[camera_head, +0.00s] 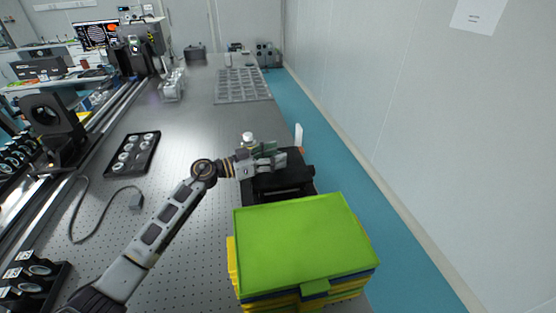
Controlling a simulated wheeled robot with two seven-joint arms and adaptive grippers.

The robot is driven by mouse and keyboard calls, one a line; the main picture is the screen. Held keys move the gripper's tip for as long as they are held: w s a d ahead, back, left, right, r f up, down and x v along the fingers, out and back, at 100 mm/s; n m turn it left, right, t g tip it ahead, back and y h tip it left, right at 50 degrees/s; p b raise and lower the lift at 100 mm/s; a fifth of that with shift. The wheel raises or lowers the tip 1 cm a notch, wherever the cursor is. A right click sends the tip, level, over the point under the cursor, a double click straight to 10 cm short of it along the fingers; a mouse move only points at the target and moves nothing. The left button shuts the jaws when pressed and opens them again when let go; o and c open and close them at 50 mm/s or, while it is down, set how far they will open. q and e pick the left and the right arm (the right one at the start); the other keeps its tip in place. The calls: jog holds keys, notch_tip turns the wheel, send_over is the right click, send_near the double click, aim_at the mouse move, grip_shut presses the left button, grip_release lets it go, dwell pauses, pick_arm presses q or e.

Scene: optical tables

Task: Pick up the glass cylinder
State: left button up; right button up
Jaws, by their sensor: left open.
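My left arm comes in from the lower left, and its gripper (276,158) is open over the near end of the table, beside a black device. A small pale, white-topped round object (248,138) stands just behind the gripper; it may be the glass cylinder, but it is too small to be sure. Its lower part is hidden by the gripper. A thin upright white piece (299,135) shows just right of the fingers; I cannot tell what it is. My right gripper is not in view.
The black device (285,186) sits under the gripper. A stack of bins with a green top (305,245) stands in front. A black tray of round parts (133,153) lies left, near a cable (103,205). A grey grid tray (242,86) lies behind. The perforated tabletop (190,135) is clear between.

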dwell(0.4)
pick_arm(q)
jog(key=c, duration=1.2)
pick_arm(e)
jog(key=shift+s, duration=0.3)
pick_arm(q)
jog(key=shift+r, duration=0.1)
jog(key=shift+r, duration=0.45)
notch_tip(320, 180, up, 13)
jog(key=p, duration=0.3)
notch_tip(320, 180, up, 14)
send_over(274, 154)
jog(key=shift+p, duration=0.45)
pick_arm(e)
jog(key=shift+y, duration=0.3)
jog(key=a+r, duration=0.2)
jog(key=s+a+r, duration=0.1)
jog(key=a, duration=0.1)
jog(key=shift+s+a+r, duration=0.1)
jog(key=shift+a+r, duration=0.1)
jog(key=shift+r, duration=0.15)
